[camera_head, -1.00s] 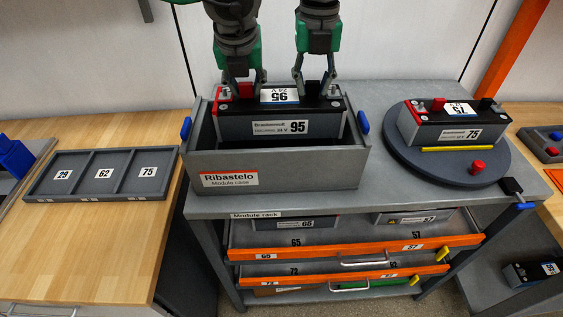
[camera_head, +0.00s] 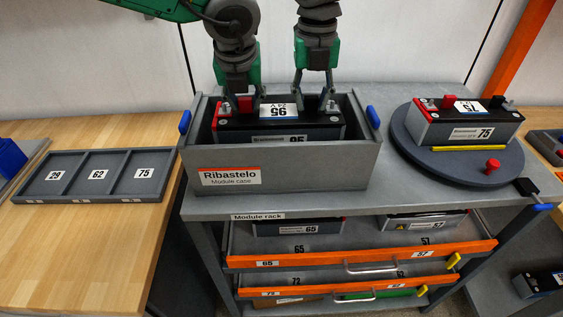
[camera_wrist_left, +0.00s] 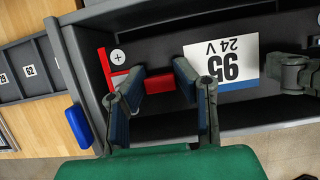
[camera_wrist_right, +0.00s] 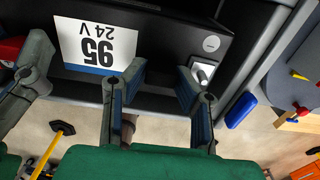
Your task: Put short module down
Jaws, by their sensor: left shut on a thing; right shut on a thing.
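The module labelled 95 (camera_head: 278,126) is black with a grey front, a red left end and a white 95 24 V label. It sits low inside the grey Ribastelo module case (camera_head: 283,177), whose front wall hides its lower part. My left gripper (camera_head: 241,108) is shut on its left part, by the red piece; the left wrist view shows the fingers around this red piece (camera_wrist_left: 159,84). My right gripper (camera_head: 315,105) is shut on its right part; the right wrist view shows the fingers near the right terminal (camera_wrist_right: 203,73). Whether the module touches the case floor is hidden.
A module labelled 75 (camera_head: 466,126) stands on a round dark turntable (camera_head: 455,168) at right, with a yellow bar and a red knob. A tray marked 29, 62, 75 (camera_head: 98,199) lies on the left wooden bench. Rack drawers (camera_head: 365,256) with modules stand open below.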

